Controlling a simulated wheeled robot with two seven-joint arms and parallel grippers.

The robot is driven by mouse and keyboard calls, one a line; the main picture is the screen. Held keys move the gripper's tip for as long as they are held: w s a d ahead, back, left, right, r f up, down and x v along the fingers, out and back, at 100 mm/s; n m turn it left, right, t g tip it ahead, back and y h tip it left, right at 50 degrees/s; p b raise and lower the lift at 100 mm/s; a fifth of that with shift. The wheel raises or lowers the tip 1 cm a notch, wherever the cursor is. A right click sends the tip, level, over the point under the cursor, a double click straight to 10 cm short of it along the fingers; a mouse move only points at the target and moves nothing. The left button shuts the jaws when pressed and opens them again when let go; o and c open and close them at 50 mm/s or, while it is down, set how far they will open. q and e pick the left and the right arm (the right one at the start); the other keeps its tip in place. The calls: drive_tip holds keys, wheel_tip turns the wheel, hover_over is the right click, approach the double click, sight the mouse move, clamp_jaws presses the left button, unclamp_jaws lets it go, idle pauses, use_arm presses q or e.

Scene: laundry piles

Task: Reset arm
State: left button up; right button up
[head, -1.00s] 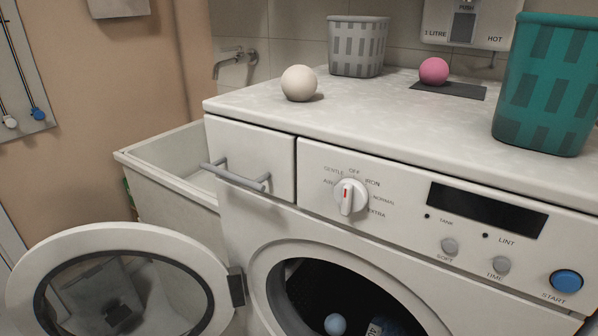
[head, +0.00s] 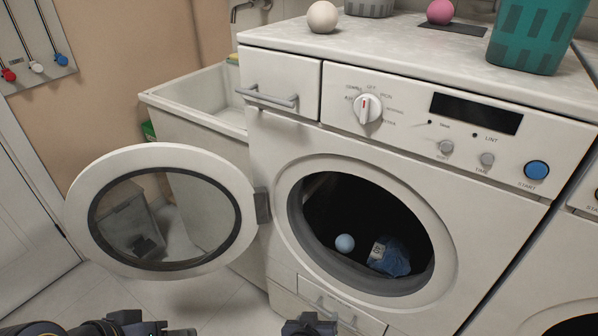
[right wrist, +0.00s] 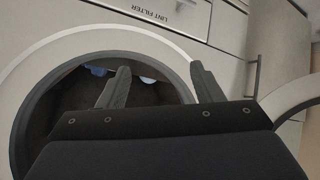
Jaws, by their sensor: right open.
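My right gripper (head: 310,326) shows at the bottom edge of the head view, low in front of the washer (head: 262,160). In the right wrist view its two fingers (right wrist: 162,82) are apart with nothing between them, before the round drum opening. Dark parts of my left arm (head: 110,327) show at the bottom left of the head view; whether its jaws are open is hidden. The round door (head: 90,180) stands open to the left. A light blue ball (head: 344,243) and a crumpled blue cloth (head: 394,262) lie inside the drum (head: 335,215).
On the machine top are a white ball (head: 322,17), a pink ball (head: 440,11), a grey basket (head: 369,7) and a teal basket (head: 538,35). A sink (head: 190,105) stands left of the machine. The open door takes up room at left.

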drive_tip(key=s+a+r+m+g+y, duration=0.2)
drive_tip(key=s+a+r+g+y, duration=0.2)
drive_tip(key=s+g+y, duration=0.15)
wheel_tip(320, 180, up, 9)
drive_tip(key=d+g+y, duration=0.2)
drive_tip(key=d+y, duration=0.1)
drive_tip(key=y, duration=0.1)
drive_tip(key=s+d+r+t+h, duration=0.15)
drive_tip(key=s+d+r, duration=0.3)
drive_tip(key=d, duration=0.45)
drive_tip(key=s+d+r+t+h, duration=0.1)
drive_tip(key=s+d+r+t, duration=0.1)
drive_tip(key=s+d+r, duration=0.45)
use_arm(q)
wheel_tip(320, 180, up, 18)
drive_tip(key=p, duration=1.8)
use_arm(e)
wheel_tip(320, 180, up, 16)
drive_tip(key=w+d, duration=0.1)
drive_tip(key=w, duration=0.1)
drive_tip(key=shift+w+d+n, duration=0.35)
drive_tip(key=shift+n, duration=0.05)
use_arm(q)
drive_tip(key=shift+c, duration=0.4)
